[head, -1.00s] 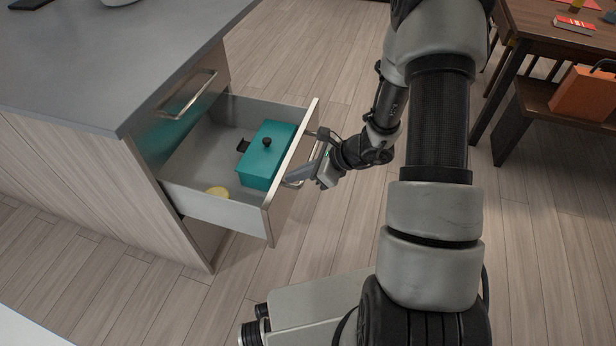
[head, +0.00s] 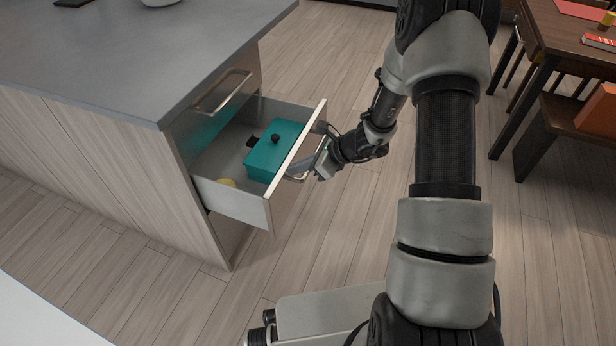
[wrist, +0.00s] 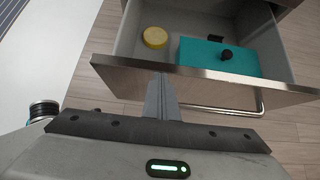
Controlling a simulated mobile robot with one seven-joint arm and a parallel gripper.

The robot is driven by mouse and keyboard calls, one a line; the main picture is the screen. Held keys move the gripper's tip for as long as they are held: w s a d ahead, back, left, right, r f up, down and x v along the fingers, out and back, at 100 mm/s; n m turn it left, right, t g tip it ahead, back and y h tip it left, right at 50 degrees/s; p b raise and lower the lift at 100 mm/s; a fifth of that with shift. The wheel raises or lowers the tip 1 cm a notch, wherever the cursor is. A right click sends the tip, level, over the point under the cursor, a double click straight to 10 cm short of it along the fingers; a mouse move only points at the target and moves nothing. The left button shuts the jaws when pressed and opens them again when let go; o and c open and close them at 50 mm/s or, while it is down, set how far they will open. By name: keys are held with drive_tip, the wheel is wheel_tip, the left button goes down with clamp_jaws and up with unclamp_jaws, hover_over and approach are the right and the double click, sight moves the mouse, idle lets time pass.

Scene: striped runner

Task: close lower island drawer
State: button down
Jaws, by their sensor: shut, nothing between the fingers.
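The lower island drawer (head: 235,199) stands partly open, pulled out from the island to the right in the head view. Its front panel also shows in the wrist view (wrist: 215,88), with a bar handle (wrist: 225,110) on its outer face. Inside lie a teal lidded box (head: 270,152) and a yellow round item (head: 227,183); both show in the wrist view. My gripper (wrist: 163,80) is shut and empty. Its fingertips are at the outer face of the drawer front, left of the box in the wrist view; I cannot tell if they touch it.
The island (head: 90,160) has a grey top and an upper drawer with a bar handle (head: 223,92), which is shut. A wooden table (head: 560,30) and a bench with an orange bag (head: 598,110) stand at the right. The floor between is clear.

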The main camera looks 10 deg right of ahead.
drive_tip(key=w+a, duration=0.5)
drive_tip(key=a, duration=0.4)
drive_tip(key=w+a, duration=0.5)
drive_tip(key=a, duration=0.4)
drive_tip(key=shift+w+a+p, duration=0.3)
drive_tip(key=shift+w, duration=0.05)
drive_tip(key=shift+d+f, duration=0.1)
